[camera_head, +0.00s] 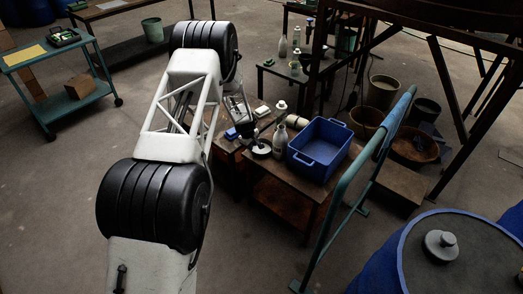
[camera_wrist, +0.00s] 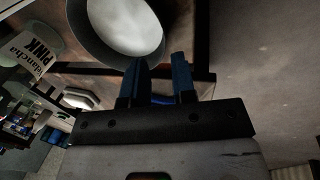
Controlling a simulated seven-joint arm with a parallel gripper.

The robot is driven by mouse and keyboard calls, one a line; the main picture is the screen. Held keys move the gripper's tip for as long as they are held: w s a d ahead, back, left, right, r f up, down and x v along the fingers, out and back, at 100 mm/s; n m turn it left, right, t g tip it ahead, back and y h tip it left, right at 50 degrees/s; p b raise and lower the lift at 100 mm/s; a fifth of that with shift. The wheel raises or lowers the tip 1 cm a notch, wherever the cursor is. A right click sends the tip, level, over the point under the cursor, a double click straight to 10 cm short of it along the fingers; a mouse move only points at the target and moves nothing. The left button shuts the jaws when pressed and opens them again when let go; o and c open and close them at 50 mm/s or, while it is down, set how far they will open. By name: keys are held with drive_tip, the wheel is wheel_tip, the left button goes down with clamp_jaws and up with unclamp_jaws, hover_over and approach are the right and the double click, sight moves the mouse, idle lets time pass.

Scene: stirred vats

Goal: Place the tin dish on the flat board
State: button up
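The tin dish (camera_wrist: 125,25) is a round grey dish with a pale inside, near the top of the wrist view. In the head view it is a small pale disc (camera_head: 262,150) at the edge of the wooden tables. My gripper (camera_wrist: 160,62) has two blue fingers with a clear gap between them, so it is open and empty. The left fingertip overlaps the dish's near rim in the wrist view; I cannot tell whether they touch. In the head view my gripper (camera_head: 256,138) is just above the dish. I cannot clearly pick out the flat board.
A blue bin (camera_head: 302,158) stands on the table right of the dish. A white bottle (camera_head: 280,141) is close beside the dish; a labelled container (camera_wrist: 32,50) shows at left in the wrist view. A green rail (camera_head: 345,212) rises at the table's right.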

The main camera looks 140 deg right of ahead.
sight(254, 153)
drive_tip(key=shift+f, duration=0.2)
drive_tip(key=shift+s+f, duration=0.1)
drive_tip(key=shift+x, duration=2.5)
drive_tip(key=shift+s, duration=0.1)
clamp_jaws()
